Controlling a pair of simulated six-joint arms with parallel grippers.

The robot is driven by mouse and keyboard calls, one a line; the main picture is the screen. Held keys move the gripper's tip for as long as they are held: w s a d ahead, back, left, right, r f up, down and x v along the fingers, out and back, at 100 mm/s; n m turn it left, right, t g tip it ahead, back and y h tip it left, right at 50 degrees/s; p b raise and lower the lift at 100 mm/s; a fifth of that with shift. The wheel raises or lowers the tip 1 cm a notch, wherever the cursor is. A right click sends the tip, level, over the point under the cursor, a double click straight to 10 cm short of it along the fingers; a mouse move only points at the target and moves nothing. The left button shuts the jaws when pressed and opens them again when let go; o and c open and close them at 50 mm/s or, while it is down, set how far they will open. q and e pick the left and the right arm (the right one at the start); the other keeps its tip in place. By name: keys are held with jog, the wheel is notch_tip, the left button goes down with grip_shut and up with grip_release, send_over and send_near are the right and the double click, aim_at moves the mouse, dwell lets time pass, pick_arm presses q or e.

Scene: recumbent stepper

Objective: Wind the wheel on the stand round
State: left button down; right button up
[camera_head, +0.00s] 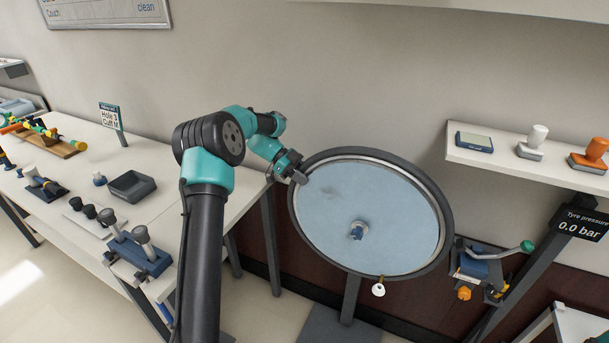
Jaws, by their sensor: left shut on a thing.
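The wheel (395,215) is a large pale blue disc with a dark rim and a small blue hub (357,230). It is mounted upright, slightly tilted, on a dark stand (350,298). My left gripper (299,177) is at the upper left of the wheel's rim and is shut on it. The fingers partly hide the rim there. My right gripper is not in view.
A white table (165,200) at left holds a dark tray (131,186), a blue block with grey knobs (140,252) and a sign (111,116). A shelf (500,158) and a clamp-like device (480,265) stand right of the wheel. A white tag (378,290) hangs below the rim.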

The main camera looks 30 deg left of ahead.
pick_arm(q)
jog(key=c, duration=0.8)
grip_release()
jog(key=shift+c, duration=0.2)
jog(key=shift+a, duration=0.1)
jog(key=v, duration=1.7)
jog(key=shift+a, duration=0.1)
